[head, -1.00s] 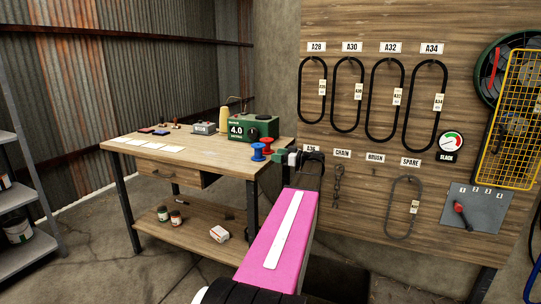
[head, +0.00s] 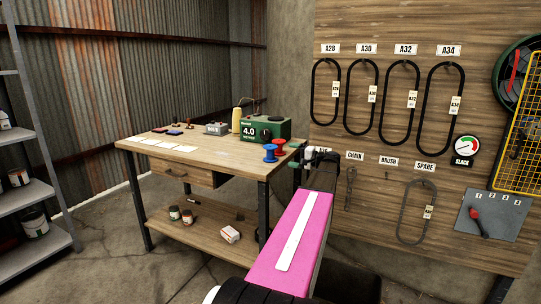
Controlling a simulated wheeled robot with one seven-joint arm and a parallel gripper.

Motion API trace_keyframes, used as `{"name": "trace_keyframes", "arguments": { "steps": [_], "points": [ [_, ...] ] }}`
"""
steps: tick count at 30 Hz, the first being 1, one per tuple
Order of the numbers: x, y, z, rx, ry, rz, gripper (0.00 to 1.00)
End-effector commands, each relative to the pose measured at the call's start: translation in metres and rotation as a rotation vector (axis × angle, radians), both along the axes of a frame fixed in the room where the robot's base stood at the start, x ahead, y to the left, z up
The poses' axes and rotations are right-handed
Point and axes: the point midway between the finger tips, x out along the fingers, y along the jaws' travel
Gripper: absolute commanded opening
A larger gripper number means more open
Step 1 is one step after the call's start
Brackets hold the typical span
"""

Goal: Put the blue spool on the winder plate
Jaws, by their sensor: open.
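The blue spool (head: 270,153) stands upright on the workbench near its front right corner. A red spool (head: 279,146) stands right behind it, slightly to the right. A green winder box (head: 264,129) reading 4.0 stands behind the spools. I cannot make out the winder plate for sure. My gripper (head: 300,162) is at the bench's right end, to the right of the blue spool and apart from it. It is small in view, open, with nothing seen between its fingers.
The wooden workbench (head: 217,158) also holds a yellow cone (head: 237,120), a grey box (head: 216,128) and paper cards (head: 160,143). A pegboard (head: 385,165) with hanging black belts stands close on the right. Shelves (head: 28,170) stand at the left. Floor between is clear.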

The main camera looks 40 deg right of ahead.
Motion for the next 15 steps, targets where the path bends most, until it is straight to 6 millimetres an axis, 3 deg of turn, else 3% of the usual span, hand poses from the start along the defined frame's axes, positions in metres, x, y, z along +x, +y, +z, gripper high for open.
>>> {"name": "trace_keyframes", "arguments": {
  "steps": [15],
  "points": [
    [-0.0029,-0.0007,0.0062,0.953,0.494,0.000,0.86]
  ]
}}
